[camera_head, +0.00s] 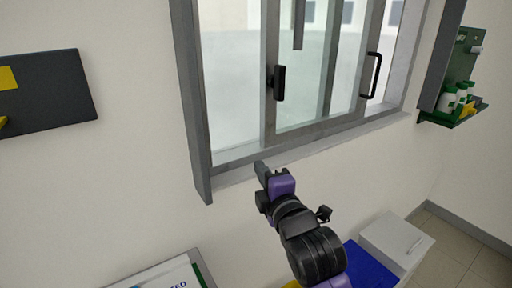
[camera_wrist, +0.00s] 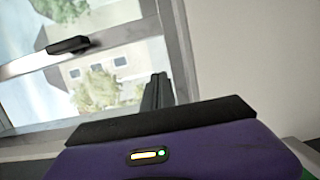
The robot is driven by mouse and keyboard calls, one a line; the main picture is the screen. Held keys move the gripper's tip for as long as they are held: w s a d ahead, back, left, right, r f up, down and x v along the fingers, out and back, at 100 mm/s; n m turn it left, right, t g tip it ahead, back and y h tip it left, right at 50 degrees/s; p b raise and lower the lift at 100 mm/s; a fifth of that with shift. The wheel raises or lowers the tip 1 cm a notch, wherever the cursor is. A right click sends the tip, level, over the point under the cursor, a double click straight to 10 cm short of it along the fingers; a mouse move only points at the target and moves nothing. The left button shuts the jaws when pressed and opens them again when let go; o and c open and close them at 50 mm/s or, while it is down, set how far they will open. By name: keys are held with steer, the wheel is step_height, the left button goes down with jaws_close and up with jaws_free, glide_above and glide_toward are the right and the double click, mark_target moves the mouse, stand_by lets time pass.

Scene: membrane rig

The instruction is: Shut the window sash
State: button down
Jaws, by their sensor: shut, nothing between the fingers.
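The window sash (camera_head: 269,119) is a grey-framed sliding panel in the window frame (camera_head: 190,100). Its near stile stands apart from the left jamb, with a wide bay between them. A black block handle (camera_head: 279,83) sits on that stile, and a black handle also shows in the wrist view (camera_wrist: 67,45). A black bow handle (camera_head: 374,75) is on a stile further right. My gripper (camera_head: 262,168) is shut and empty, in front of the sill and below the block handle in the picture. Its dark fingers (camera_wrist: 157,92) show in the wrist view, apart from the handle there.
A dark board (camera_head: 45,95) is on the wall at left. A green shelf (camera_head: 455,118) with white bottles is at right. A white cabinet (camera_head: 396,240) and a blue item (camera_head: 370,262) stand low at right. A framed sign (camera_head: 165,275) is below left.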

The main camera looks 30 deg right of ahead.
mark_target(263, 147)
steer(key=p+x, duration=0.1)
steer(key=x, duration=0.8)
steer(key=shift+w+d+r, duration=0.1)
steer(key=shift+w, duration=0.25)
steer(key=d+p, duration=0.1)
steer(key=d, duration=0.1)
steer(key=shift+d, duration=0.3)
steer(key=shift+w+d, duration=0.1)
steer(key=shift+d, duration=0.65)
steer(key=shift+d, duration=0.1)
